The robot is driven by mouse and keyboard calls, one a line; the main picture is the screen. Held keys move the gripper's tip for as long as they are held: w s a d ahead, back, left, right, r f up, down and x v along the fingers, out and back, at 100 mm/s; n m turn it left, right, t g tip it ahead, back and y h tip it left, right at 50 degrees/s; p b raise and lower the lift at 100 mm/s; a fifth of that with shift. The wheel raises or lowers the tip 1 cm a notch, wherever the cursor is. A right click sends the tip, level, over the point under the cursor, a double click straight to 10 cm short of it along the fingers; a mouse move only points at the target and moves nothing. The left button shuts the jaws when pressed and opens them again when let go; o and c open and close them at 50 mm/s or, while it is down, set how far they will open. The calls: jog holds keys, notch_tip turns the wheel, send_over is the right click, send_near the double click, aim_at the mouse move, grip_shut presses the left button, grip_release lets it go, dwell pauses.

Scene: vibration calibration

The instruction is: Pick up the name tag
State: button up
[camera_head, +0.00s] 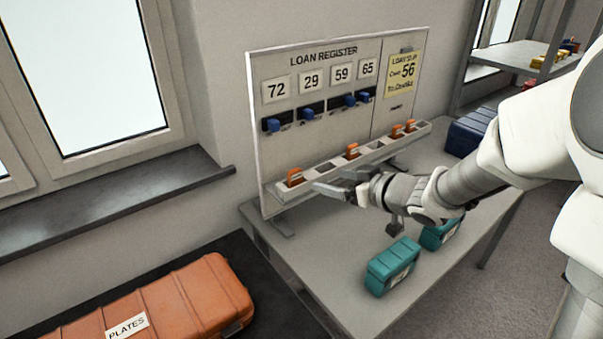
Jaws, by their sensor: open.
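Several small orange tags stand in slots of a pale tray (325,167) along the foot of the loan register board. The nearest orange tag (294,177) is at the tray's left end, another orange tag (351,151) is near the middle, and a pair (397,131) is at the right end. I cannot read a name on any of them. My gripper (322,187) is open and empty, just in front of the tray, right of the leftmost tag. I cannot tell whether it touches the tray.
The board (300,75) carries number cards, blue pieces below them and a yellow slip (403,73). Two teal cases (393,266) stand on the grey table (330,262) below my arm. An orange case (170,305) marked PLATES lies at the lower left. A dark blue case (468,133) stands behind my arm.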

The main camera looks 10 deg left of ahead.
aim_at(297, 175)
jog(key=b+x, duration=0.1)
jog(key=x, duration=1)
jog(key=shift+w+a+f, duration=0.1)
jog(key=shift+w+f, duration=0.05)
jog(key=shift+f, duration=0.05)
jog(key=x, duration=0.2)
jog(key=b+x, duration=0.1)
jog(key=x, duration=0.2)
jog(key=shift+f, duration=0.35)
grip_shut()
